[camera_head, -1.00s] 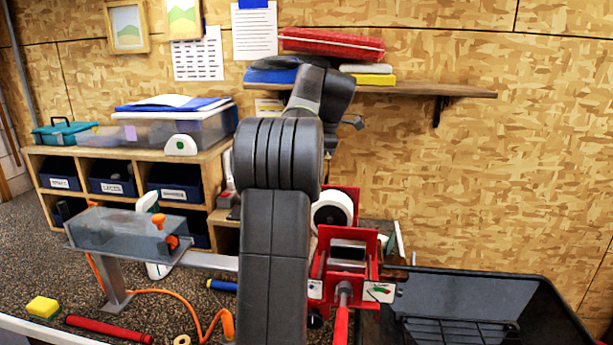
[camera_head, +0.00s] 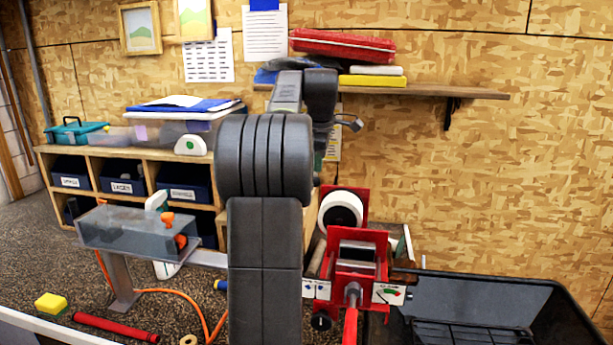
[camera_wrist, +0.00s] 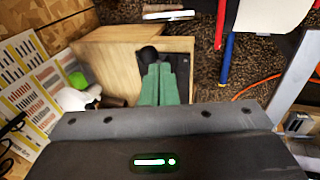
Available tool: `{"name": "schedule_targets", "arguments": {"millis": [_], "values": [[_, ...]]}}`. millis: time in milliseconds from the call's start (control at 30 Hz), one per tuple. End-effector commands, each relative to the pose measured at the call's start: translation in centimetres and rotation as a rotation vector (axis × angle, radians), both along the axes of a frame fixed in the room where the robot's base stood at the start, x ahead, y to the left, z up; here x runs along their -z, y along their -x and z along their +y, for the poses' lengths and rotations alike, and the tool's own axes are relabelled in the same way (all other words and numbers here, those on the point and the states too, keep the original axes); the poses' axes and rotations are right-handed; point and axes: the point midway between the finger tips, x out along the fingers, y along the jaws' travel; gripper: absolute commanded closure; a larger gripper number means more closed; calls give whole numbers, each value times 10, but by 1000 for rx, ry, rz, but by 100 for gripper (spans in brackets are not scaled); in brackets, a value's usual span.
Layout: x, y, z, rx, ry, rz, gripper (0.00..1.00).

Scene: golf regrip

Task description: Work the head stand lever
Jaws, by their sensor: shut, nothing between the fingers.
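My gripper's green fingers (camera_wrist: 160,84) show in the wrist view, shut together and empty. In the head view my arm hides most of the gripper. A red stand (camera_head: 357,258) with a white roll stands right of my arm. A red bar (camera_head: 350,328) rises toward its front, and a black knob (camera_head: 320,322) sits at its lower left. I cannot tell which part is the head stand lever.
A wall shelf (camera_head: 460,93) holds red and yellow items behind my arm. A wooden cubby unit (camera_head: 100,150) with dark bins is at left. A clear tank (camera_head: 125,230) stands on a post in front of it. A black bin (camera_head: 540,300) fills the lower right.

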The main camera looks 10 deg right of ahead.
Motion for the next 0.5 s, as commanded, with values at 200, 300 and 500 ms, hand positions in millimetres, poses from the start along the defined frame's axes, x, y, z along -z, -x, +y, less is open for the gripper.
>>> {"name": "schedule_targets", "arguments": {"millis": [200,300,500], "values": [[5,7,14,305,69,-47,100],[4,10,20,434,99,-94,100],[-2,15,35,663,137,-232,100]]}}
